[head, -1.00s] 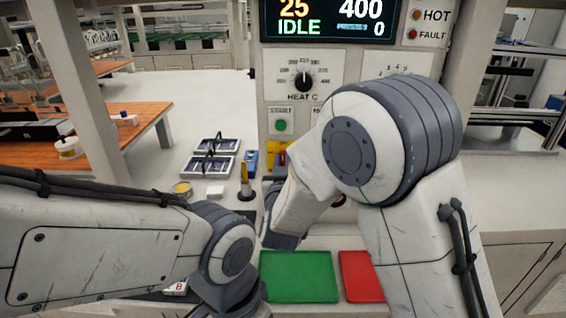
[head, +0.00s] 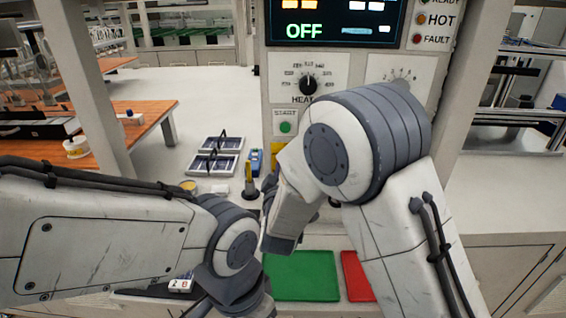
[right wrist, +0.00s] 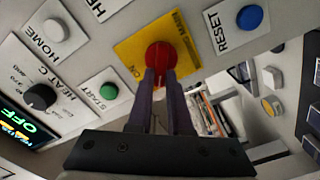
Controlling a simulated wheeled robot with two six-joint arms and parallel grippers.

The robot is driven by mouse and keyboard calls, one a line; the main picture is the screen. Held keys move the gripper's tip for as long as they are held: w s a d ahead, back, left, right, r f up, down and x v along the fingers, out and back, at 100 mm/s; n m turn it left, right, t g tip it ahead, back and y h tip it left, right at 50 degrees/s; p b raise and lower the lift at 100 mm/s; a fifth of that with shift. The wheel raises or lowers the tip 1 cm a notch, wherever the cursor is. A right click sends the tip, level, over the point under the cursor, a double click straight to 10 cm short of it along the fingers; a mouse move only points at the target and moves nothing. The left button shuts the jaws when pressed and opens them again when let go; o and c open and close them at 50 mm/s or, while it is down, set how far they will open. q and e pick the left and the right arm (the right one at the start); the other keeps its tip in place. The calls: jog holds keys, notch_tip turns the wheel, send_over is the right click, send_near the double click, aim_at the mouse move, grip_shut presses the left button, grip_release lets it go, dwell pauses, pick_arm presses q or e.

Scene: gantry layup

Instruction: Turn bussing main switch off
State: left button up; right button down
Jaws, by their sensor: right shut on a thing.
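The main switch is a red rotary knob (right wrist: 160,58) on a yellow plate (right wrist: 133,49) with "ON" and "MAIN" lettering, seen in the right wrist view. My right gripper (right wrist: 160,78) is shut on the red knob, one finger on each side. In the head view my right arm hides the knob and most of the plate. The display (head: 332,22) at the top of the panel reads OFF; it also shows in the right wrist view (right wrist: 20,125). My left arm reaches to the bottom of the head view, and its fingertips cannot be seen.
The green START button (right wrist: 109,90), blue RESET button (right wrist: 250,17) and HEAT dial (right wrist: 40,97) surround the switch. A green pad (head: 301,276) and a red pad (head: 357,277) lie below the panel. Black-and-white trays (head: 213,164) and a blue device (head: 256,162) lie to the left.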

pick_arm(q)
jog(key=shift+r+p, duration=1.1)
jog(key=shift+r, duration=0.1)
pick_arm(e)
jog(key=shift+a+f+n, duration=0.1)
jog(key=shift+f+n, duration=0.1)
jog(key=shift+n, duration=0.95)
jog(key=shift+a+f+n, duration=0.1)
jog(key=shift+f+n, duration=0.05)
jog(key=shift+n, duration=1.05)
jog(key=shift+f+n, duration=0.2)
jog(key=shift+n, duration=0.95)
jog(key=shift+s, duration=0.1)
jog(key=c, duration=0.8)
grip_release()
jog(key=shift+c, duration=0.2)
